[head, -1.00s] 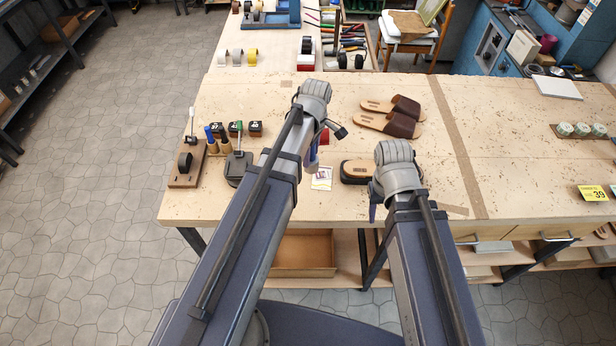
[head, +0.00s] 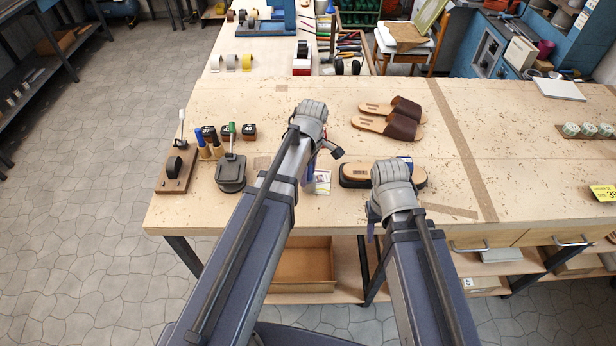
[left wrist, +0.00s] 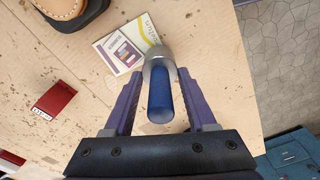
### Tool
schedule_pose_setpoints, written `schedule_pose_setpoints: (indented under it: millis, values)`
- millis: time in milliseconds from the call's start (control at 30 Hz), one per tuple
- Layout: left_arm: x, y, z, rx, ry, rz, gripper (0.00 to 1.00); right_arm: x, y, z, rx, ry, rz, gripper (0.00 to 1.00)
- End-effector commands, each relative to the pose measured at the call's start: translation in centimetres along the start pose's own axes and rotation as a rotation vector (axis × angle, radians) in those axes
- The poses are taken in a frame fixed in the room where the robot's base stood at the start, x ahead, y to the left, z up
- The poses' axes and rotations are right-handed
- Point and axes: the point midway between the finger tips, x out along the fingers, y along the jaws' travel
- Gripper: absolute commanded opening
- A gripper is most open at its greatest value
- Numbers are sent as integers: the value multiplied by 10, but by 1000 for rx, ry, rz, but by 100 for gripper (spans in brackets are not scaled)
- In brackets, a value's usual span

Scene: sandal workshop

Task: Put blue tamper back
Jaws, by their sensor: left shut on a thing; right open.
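The blue tamper (left wrist: 160,95) is between the purple fingers of my left gripper (left wrist: 160,110) in the left wrist view. Its blue handle points toward the camera and its silver end lies over the edge of a printed card (left wrist: 127,45). Whether it touches the bench is unclear. In the head view my left gripper (head: 310,172) is just left of that card (head: 322,182), and the tamper is mostly hidden by the arm. My right gripper (head: 371,222) is open and empty near the bench's front edge, its fingers largely hidden.
A sole on a black base (head: 353,172) lies beside my right arm. A pair of brown sandals (head: 402,123) is behind. At left are a wooden stand (head: 172,184), blue-handled tools (head: 200,138), black numbered boxes (head: 249,131) and a green-handled press (head: 231,177). A red box (left wrist: 53,99) lies nearby.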

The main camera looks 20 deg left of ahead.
Motion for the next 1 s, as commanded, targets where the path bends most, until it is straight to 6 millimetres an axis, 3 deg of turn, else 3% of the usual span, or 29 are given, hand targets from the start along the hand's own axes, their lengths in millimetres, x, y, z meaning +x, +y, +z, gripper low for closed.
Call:
schedule_pose_setpoints:
  millis: [633,667,900,1000]
  values:
    - [12,0,0,0,0,0,0,11,-1,-1,1,0,0,50]
    - [10,0,0,0,0,0,60,10,-1,-1,1,0,0,50]
    - [10,0,0,0,0,0,87,10,-1,-1,1,0,0,50]
    - [10,0,0,0,0,0,87,10,-1,-1,1,0,0,50]
